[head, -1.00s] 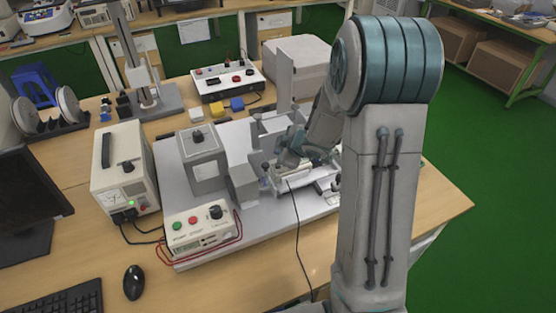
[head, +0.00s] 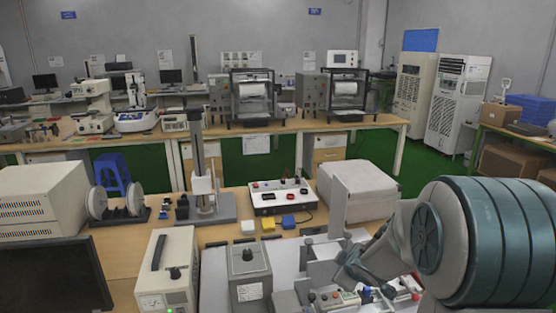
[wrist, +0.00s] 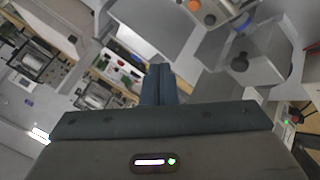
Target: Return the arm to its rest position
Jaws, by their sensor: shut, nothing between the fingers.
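My arm fills the lower right of the head view, with its large teal joint closest to the camera. The forearm reaches left and down over the test rig (head: 318,250) on the near bench. In the wrist view my gripper (wrist: 159,72) has its two dark blue fingers together, with nothing between them. The wrist view is strongly tilted, with grey rig parts above and to the right of the fingers. The fingers look apart from the rig, though the exact gap cannot be told.
Near the arm stand a grey box (head: 248,272), a white power unit (head: 166,272), a control box (head: 281,196) and a pale case (head: 356,189). A stand (head: 208,200) rises behind. A monitor (head: 55,279) is at lower left. Green floor shows beyond the bench.

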